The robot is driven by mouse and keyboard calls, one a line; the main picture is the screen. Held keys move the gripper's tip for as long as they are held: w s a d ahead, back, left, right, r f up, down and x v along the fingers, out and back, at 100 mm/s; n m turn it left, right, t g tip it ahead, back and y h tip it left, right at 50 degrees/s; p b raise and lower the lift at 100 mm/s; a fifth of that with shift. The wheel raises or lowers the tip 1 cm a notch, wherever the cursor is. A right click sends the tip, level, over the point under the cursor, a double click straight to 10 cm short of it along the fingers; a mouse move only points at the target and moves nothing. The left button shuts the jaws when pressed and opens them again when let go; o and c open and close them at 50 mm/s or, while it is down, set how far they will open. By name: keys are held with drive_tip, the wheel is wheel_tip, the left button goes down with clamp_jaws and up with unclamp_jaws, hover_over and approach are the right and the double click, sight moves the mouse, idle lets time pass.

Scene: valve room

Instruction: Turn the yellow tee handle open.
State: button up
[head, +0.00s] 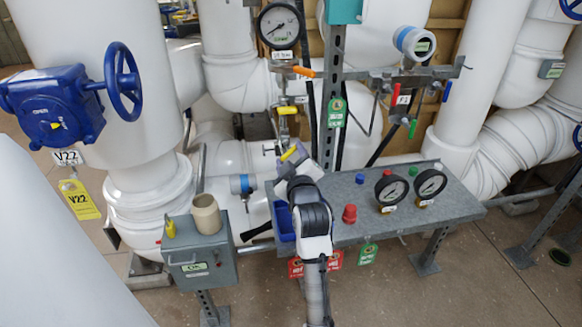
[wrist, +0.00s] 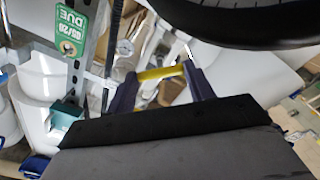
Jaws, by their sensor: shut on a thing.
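The yellow tee handle (wrist: 160,73) is a short yellow bar lying across the space between my gripper's two dark fingers in the wrist view. My gripper (wrist: 157,84) is shut on it, with a fingertip at each end of the bar. In the head view, a small yellow part of the tee handle (head: 288,154) shows at the tip of my gripper (head: 291,157), above the left end of the grey bench. My arm hides what lies below, and the valve body behind the handle is mostly hidden.
The grey bench (head: 345,232) carries a red knob (head: 349,214) and two black gauges close on the right. A grey box (head: 198,262) with a tan cup (head: 206,213) stands at the left. A metal post (head: 331,95) rises just behind my gripper.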

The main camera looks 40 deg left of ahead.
drive_tip(key=shift+n+b, duration=1.1)
drive_tip(key=shift+n, duration=0.5)
drive_tip(key=o, duration=1)
drive_tip(key=shift+s+d, duration=0.1)
drive_tip(key=b+v, duration=0.3)
drive_tip(key=v, duration=1)
drive_tip(key=shift+s+d, duration=0.15)
drive_tip(key=shift+s, duration=0.1)
